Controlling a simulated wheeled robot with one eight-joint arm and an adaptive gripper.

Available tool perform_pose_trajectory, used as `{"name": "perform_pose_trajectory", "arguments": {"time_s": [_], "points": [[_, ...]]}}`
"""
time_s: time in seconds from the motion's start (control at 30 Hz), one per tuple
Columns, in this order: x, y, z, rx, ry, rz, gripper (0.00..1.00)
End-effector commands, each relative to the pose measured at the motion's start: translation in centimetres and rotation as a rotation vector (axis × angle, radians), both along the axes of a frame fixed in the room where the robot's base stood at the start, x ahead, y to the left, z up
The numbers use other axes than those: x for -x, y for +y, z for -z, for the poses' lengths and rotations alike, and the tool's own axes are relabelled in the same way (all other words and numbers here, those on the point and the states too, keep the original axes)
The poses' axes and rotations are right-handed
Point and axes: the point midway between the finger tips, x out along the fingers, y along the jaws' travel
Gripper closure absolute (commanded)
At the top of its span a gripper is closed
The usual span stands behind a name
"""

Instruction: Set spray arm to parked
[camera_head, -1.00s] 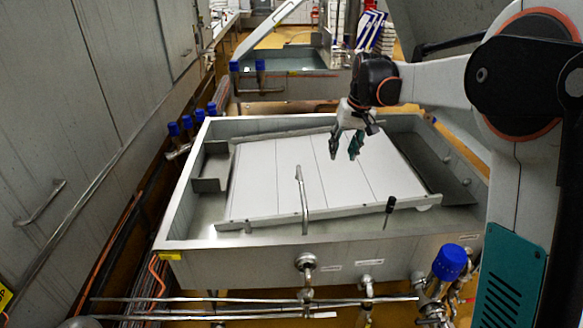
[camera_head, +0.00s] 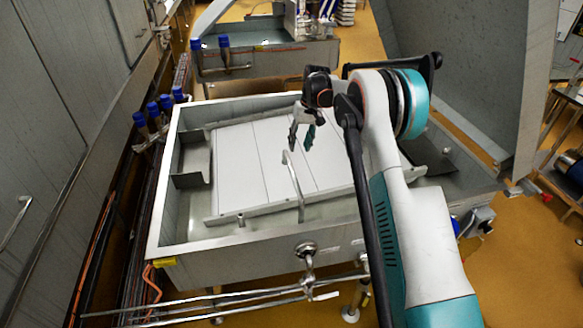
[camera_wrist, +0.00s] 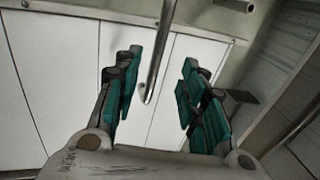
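A bent metal tube (camera_head: 293,182), which looks like the spray arm, rises from the near bar of the vat, its hooked end close to my gripper in the picture. My gripper (camera_head: 301,143) is open and empty above the white panels. In the wrist view, my open fingers (camera_wrist: 162,62) appear on either side of the tube (camera_wrist: 155,55), with its hooked tip between them. The fingers look clear of the tube, but I cannot tell the depth gap. My arm hides the right part of the near bar.
The steel vat (camera_head: 205,252) holds white panels (camera_head: 235,165). Pipes (camera_head: 240,300) run along its front. Blue-capped valves (camera_head: 153,108) stand at its left, near the wall. A second vat (camera_head: 265,62) stands behind. Open floor (camera_head: 525,245) lies to the right.

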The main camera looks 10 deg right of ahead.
Motion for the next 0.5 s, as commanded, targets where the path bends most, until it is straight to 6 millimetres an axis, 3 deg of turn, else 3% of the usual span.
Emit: {"name": "perform_pose_trajectory", "arguments": {"time_s": [0.5], "points": [[0.0,1.9,9.6,0.0,-0.001,0.0,0.62]]}}
